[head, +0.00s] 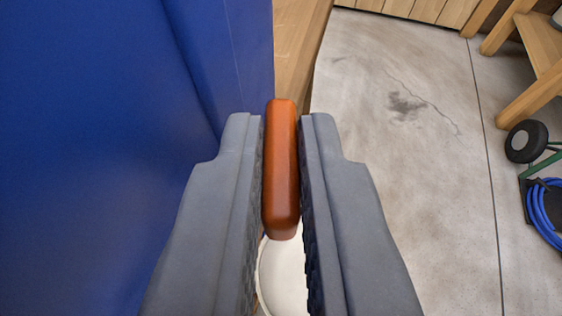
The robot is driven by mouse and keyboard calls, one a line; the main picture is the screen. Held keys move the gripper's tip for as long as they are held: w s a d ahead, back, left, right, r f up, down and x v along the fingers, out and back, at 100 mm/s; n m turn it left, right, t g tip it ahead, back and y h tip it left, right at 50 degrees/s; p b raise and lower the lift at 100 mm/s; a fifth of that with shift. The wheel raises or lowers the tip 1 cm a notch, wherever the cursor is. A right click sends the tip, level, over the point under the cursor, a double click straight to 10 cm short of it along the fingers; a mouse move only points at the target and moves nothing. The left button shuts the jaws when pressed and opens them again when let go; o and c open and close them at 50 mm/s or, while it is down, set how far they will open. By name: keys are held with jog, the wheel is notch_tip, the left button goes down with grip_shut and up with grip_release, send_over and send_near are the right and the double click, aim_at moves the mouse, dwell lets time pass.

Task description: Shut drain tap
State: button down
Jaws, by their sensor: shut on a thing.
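My gripper (281,128) is in the middle of the head view, its two grey fingers pointing away from me. It is shut on an orange-brown handle (282,165), which lies lengthwise between the finger pads. I take this handle to be the lever of the drain tap; the tap's body is hidden. A white round thing (284,278) shows below the near end of the handle, partly covered by the fingers. I cannot tell whether it touches the handle.
A large blue wall or tank side (110,130) fills the left, close to the left finger. A wooden beam (298,40) runs beside it. Grey concrete floor (410,170) is open to the right. A wooden stand (535,60), a black wheel (526,141) and a coiled blue hose (545,215) are at the far right.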

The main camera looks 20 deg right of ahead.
jog(key=c, duration=1.8)
grip_release()
jog(key=shift+o, duration=1.1)
jog(key=shift+s+a+r, duration=0.15)
jog(key=shift+s+a, duration=0.05)
jog(key=shift+s, duration=0.1)
jog(key=shift+c, duration=1)
jog(key=v, duration=1.6)
jog(key=shift+s+a, duration=0.2)
jog(key=shift+s, duration=0.15)
